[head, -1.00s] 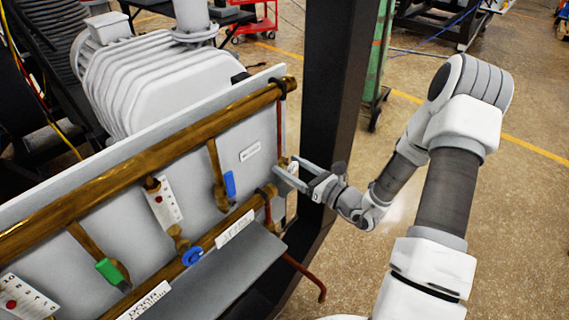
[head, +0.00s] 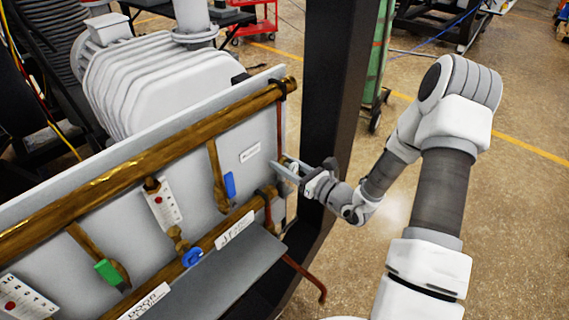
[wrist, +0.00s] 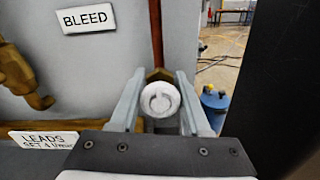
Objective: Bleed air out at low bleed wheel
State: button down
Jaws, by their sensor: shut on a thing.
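The bleed wheel (wrist: 158,98) is a small round white knob on a brass fitting. It sits right of the BLEED label (wrist: 85,18) on the grey panel. My gripper (wrist: 160,76) is shut on the wheel, with one pale finger on each side of it. In the head view my gripper (head: 279,168) reaches the panel's right end from the right, and its fingers mostly hide the wheel. The BLEED label also shows in the head view (head: 250,152), too small to read there.
Brass pipes (head: 140,165) run along the panel (head: 262,125). Blue (head: 230,185) and green (head: 108,272) lever handles and a blue wheel (head: 192,257) lie to the left. A dark upright post (head: 335,90) stands close behind my gripper. Open floor (head: 500,220) lies right of my arm.

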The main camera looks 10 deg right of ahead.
jog(key=shift+n, duration=0.3)
jog(key=shift+n+b, duration=9.45)
jog(key=shift+n, duration=0.05)
jog(key=shift+c, duration=1.8)
grip_release()
jog(key=shift+d, duration=0.15)
